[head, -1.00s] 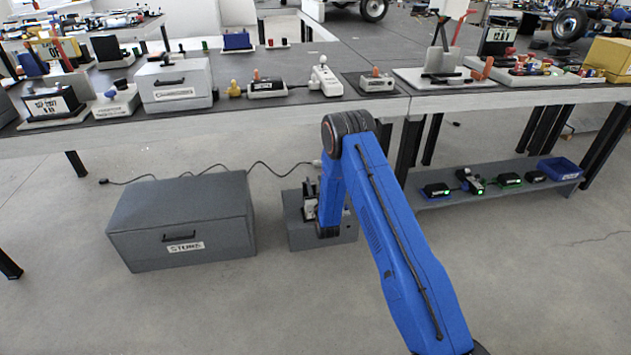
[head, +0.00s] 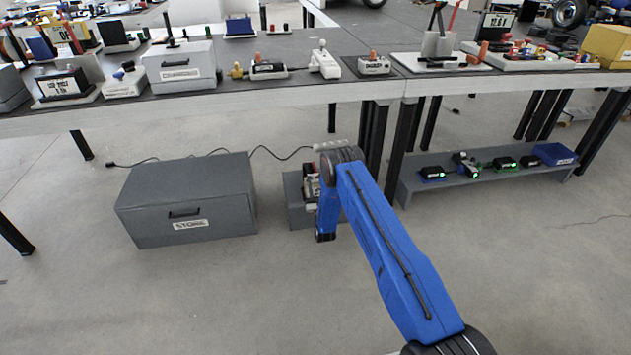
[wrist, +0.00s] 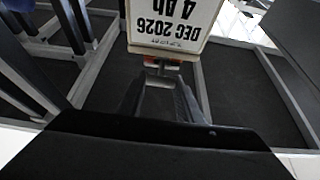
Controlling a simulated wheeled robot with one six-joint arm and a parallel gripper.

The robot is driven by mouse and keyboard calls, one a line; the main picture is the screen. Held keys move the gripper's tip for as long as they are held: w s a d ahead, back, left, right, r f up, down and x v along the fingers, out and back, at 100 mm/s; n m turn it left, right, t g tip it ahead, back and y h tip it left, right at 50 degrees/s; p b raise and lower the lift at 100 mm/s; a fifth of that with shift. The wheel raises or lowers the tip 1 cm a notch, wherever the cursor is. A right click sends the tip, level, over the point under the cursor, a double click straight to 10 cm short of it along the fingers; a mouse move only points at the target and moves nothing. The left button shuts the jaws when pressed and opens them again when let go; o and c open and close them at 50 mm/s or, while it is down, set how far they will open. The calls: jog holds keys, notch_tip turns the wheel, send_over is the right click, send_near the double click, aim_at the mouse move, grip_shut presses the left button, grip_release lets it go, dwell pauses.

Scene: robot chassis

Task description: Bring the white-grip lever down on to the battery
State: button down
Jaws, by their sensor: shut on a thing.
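In the wrist view my gripper (wrist: 163,88) is shut on a battery (wrist: 172,28), a pale block whose label reads "DEC 2026" and "4 Ah" upside down. In the head view my gripper is low in front of the bench, partly hidden by my blue arm, and small details of what it holds are unclear. A stand with a grey block (head: 437,44) and upright levers is on the bench, right of centre. One lever is dark (head: 433,20) and one is red (head: 452,17). The top of the stand is cut off, so no white grip is clear.
The long bench (head: 250,95) carries several devices and boxes. Below it are a grey "STORE" box (head: 190,200), a grey box (head: 293,200) behind my gripper and a low shelf (head: 430,190) with several batteries and a blue bin (head: 554,153). The floor in front is clear.

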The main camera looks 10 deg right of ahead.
jog(key=shift+f, duration=0.35)
dwell(0.3)
jog(key=c, duration=1.2)
grip_release()
jog(key=shift+v, duration=3.75)
jog(key=shift+w+f, duration=0.15)
